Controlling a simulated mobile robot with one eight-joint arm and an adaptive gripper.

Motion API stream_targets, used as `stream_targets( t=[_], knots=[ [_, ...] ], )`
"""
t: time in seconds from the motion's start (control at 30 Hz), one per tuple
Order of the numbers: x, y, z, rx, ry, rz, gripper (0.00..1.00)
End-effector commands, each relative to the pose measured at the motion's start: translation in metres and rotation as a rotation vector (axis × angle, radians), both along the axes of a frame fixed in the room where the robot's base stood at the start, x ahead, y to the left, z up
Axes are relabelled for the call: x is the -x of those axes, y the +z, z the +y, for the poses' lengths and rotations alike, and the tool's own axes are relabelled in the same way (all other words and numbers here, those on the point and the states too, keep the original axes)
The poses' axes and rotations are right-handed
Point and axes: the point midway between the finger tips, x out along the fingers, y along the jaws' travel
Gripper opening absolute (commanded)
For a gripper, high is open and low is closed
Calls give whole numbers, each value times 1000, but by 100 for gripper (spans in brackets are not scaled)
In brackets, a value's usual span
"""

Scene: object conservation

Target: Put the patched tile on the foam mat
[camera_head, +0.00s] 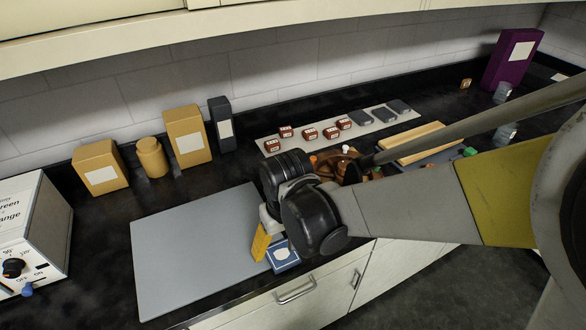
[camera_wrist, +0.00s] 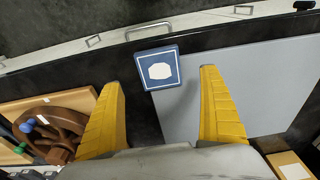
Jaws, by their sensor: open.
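The patched tile (camera_wrist: 160,68) is a dark blue square with a white irregular patch, lying flat at the counter's front edge. It overlaps one corner of the grey foam mat (camera_wrist: 250,85) in the wrist view; whether it rests partly on the mat or just beside it I cannot tell. In the head view the tile (camera_head: 284,254) shows below my gripper, at the near right corner of the mat (camera_head: 185,250). My gripper (camera_wrist: 162,77) is open with yellow fingers. The tile appears between its fingertips, with gaps on both sides. One finger shows in the head view (camera_head: 262,243).
A brown wheel (camera_wrist: 60,125) and wooden board lie beside the gripper. Small red blocks stand on a white strip (camera_head: 300,137) behind. Yellow boxes (camera_head: 187,135) and a control box (camera_head: 30,235) flank the mat's back and left. Most of the mat is clear.

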Motion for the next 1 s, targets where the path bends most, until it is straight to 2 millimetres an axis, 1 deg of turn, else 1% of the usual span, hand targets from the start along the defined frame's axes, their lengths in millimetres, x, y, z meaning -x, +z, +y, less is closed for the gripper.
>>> stream_targets(
  t=[0.13, 0.3, 0.4, 0.6, 0.63, 0.67, 0.7, 0.77, 0.8, 0.83, 0.87, 0.9, 1.0],
  knots=[
    [0, -13, 0, 0, 0, 0, 90],
    [-1, -41, 2, -1, -1, -1, 90],
    [-3, -52, 3, -1, -1, -1, 90],
    [-3, -51, 3, -1, -1, -1, 90],
    [-3, -51, 3, -1, -1, -1, 88],
    [-3, -51, 3, -1, -1, -1, 78],
    [-3, -51, 3, -1, -1, -1, 66],
    [-3, -51, 3, -1, -1, -1, 48],
    [-3, -51, 3, -1, -1, -1, 36],
    [-3, -51, 3, -1, -1, -1, 28],
    [-3, -51, 3, -1, -1, -1, 28],
    [-3, -51, 3, -1, -1, -1, 25],
    [-3, -51, 3, -1, -1, -1, 25]
  ],
)
